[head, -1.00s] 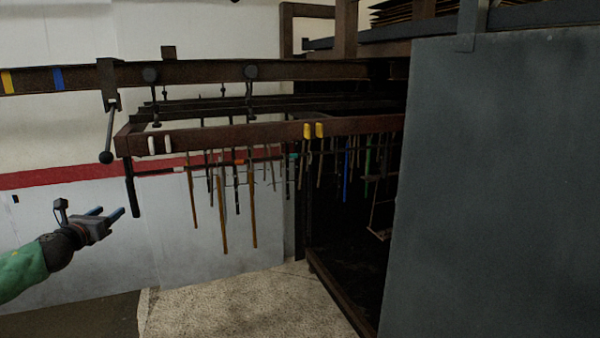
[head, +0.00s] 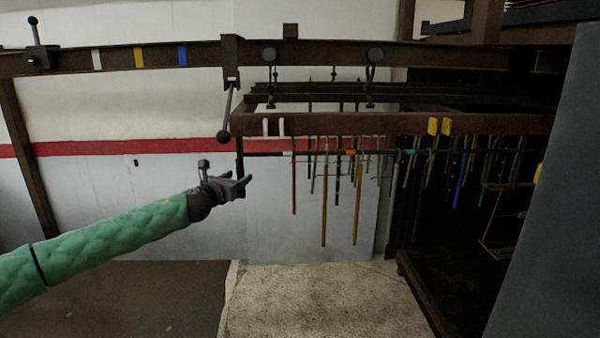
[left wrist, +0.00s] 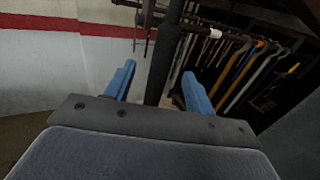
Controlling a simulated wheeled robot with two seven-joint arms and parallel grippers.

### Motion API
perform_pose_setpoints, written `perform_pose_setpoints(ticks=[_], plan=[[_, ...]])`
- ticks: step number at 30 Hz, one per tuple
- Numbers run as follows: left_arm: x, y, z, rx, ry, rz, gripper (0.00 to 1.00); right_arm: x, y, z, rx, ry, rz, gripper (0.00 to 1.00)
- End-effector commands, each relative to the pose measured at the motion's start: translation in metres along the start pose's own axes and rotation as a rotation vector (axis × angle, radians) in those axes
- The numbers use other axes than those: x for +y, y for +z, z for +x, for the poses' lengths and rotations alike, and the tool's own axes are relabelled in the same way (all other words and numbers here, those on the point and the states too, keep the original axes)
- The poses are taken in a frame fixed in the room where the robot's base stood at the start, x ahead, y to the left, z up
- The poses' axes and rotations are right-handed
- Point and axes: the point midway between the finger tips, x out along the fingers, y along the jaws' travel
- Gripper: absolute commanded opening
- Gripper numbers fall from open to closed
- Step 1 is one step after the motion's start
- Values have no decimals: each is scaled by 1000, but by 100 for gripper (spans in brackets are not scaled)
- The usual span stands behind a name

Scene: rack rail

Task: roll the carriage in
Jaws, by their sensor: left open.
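The carriage is a brown frame (head: 380,124) hung by rollers from the overhead rail (head: 320,57), with rods and tools hanging beneath it. Its right part reaches into the dark enclosure; its left end sticks out. A dark vertical handle (head: 239,152) hangs at that left end. My left gripper (head: 235,178) is open at the handle's lower part. In the left wrist view the dark handle (left wrist: 163,60) stands between the open blue fingers (left wrist: 156,80), without clear contact. A lever with a ball knob (head: 224,137) hangs from a rail bracket just left of the carriage. My right gripper is out of view.
A large grey panel (head: 555,220) fills the right side in front of the enclosure. The rail carries white, yellow and blue bands (head: 139,57) and a stop with a knob (head: 37,58) at the left. The floor below the carriage is clear.

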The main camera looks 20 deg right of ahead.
Motion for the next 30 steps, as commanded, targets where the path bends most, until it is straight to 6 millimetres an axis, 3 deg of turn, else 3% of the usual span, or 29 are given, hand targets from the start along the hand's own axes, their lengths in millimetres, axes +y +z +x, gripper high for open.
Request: perform_pose_setpoints(ticks=[8, 16, 23, 30], plan=[[-1, -1, 12, 0, 0, 0, 55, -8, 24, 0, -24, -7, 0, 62], [0, 0, 22, 0, 0, 0, 55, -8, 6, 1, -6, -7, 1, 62], [0, -1, 22, 0, -1, 0, 55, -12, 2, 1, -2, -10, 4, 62], [0, -1, 22, 0, 0, 0, 11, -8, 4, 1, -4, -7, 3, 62]])
